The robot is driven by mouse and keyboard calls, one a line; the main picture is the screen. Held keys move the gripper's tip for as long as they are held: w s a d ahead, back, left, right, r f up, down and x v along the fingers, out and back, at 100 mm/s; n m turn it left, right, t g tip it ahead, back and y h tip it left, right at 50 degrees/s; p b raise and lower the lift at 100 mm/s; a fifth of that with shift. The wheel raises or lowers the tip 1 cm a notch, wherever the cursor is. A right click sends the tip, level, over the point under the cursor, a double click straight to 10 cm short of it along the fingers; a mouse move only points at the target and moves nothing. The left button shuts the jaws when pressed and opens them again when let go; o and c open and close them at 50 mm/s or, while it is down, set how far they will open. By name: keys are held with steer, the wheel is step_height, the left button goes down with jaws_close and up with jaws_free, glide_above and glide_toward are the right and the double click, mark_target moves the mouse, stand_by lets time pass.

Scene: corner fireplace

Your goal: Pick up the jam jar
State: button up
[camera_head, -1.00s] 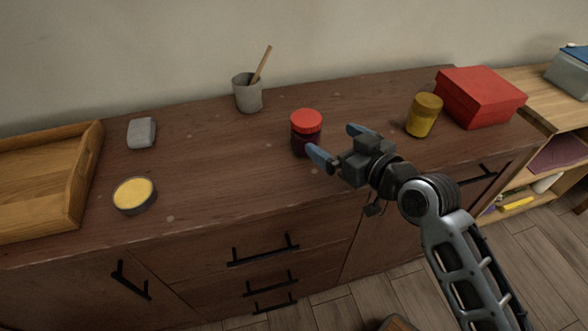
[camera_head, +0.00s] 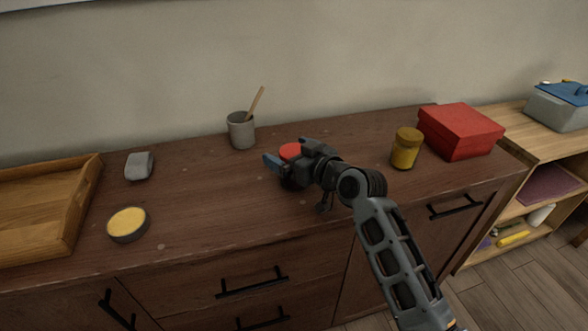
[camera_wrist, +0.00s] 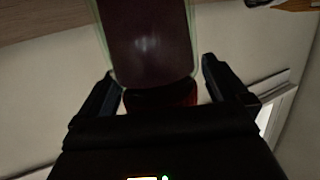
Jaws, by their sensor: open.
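The jam jar has a red lid (camera_head: 290,151) and dark contents. It stands upright on the brown sideboard (camera_head: 200,200), mostly hidden behind my gripper in the head view. In the wrist view the jar (camera_wrist: 148,45) appears upside down, its dark glass body above and its red lid at the bottom between my fingers. My gripper (camera_wrist: 160,85) is open, with one finger on each side of the jar. A gap shows on the right side; I cannot tell whether the left finger touches. In the head view my gripper (camera_head: 275,170) is at the jar.
A grey cup with a wooden stick (camera_head: 241,130) stands behind the jar. A yellow jar (camera_head: 405,149) and a red box (camera_head: 460,130) stand to the right. A yellow-topped tin (camera_head: 128,223), a grey block (camera_head: 139,166) and a wooden tray (camera_head: 85,205) are to the left.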

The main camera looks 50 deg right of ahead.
steer(key=shift+w, duration=0.2)
steer(key=shift+c, duration=0.5)
steer(key=c, duration=1.2)
